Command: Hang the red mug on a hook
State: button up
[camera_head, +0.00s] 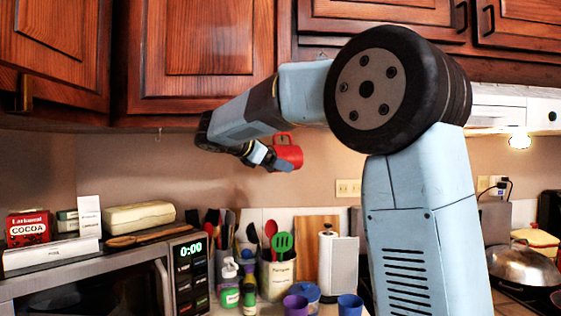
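The red mug (291,154) is up in the air below the wall cabinets, in front of the beige wall. Its handle shows at its upper left. My gripper (280,163) reaches it from the left and appears shut on it; the exact finger contact is too small to see clearly. A small thin hook (158,134) hangs under the cabinet edge, left of my gripper and apart from the mug. Any hooks behind my arm are hidden.
Wall cabinets (205,45) are close above my arm. Below are a microwave (184,276), utensil crocks (277,279), a paper towel roll (338,271), and purple (296,306) and blue (350,305) cups. The wall space left of my gripper is clear.

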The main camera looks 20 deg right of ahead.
jog(key=shift+w+d, duration=0.25)
jog(key=shift+w, duration=0.95)
jog(key=shift+w+d+f, duration=0.1)
jog(key=shift+w+f, duration=0.4)
jog(key=shift+f, duration=0.05)
jog(key=o, duration=1.1)
jog(key=shift+f, duration=0.1)
